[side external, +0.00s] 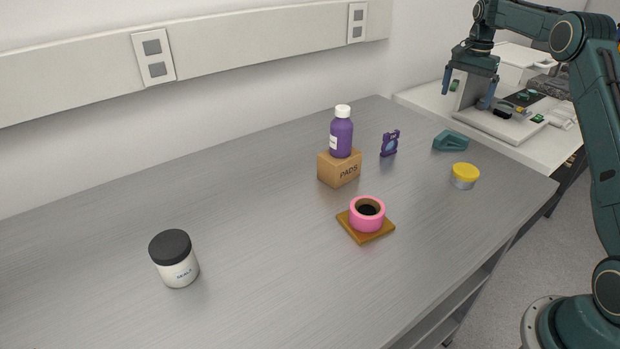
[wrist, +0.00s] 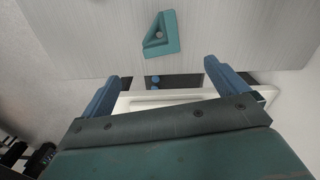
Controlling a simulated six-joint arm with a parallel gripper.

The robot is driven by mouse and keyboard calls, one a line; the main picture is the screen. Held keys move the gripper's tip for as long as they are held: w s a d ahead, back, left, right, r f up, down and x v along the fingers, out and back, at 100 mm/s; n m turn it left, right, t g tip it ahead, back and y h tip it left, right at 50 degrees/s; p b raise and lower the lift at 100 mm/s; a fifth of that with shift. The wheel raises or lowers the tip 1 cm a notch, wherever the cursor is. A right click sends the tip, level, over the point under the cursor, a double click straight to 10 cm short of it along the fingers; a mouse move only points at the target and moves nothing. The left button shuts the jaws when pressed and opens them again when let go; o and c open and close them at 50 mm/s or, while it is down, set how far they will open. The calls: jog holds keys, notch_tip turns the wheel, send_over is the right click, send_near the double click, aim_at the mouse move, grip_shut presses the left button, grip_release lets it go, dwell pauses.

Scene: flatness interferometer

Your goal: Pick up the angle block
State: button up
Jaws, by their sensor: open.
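The angle block is a teal, wedge-shaped piece with an opening through it. It lies on the grey bench (side external: 270,240) toward the right end in the side external view (side external: 455,143). It also shows near the top middle of the wrist view (wrist: 171,30), ahead of the fingers and clear of them. My gripper (side external: 467,88) is raised in the upper right, over the white side table area in the picture. Its blue fingers are spread with nothing between them, as the wrist view (wrist: 163,70) also shows.
A yellow-lidded jar (side external: 465,176) stands near the block, with a purple figure-like piece (side external: 389,143) to its left. A purple bottle (side external: 341,136) stands on a PADS box (side external: 340,170). Pink tape (side external: 366,222) sits on a brown square (side external: 383,231). A black-lidded jar (side external: 177,268) is far left.

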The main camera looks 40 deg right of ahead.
jog(key=shift+d+f, duration=0.1)
jog(key=shift+f, duration=0.05)
send_over(452, 142)
jog(key=shift+s+f, duration=0.1)
jog(key=shift+f, duration=4.15)
jog(key=shift+f, duration=2.55)
jog(key=c, duration=1.2)
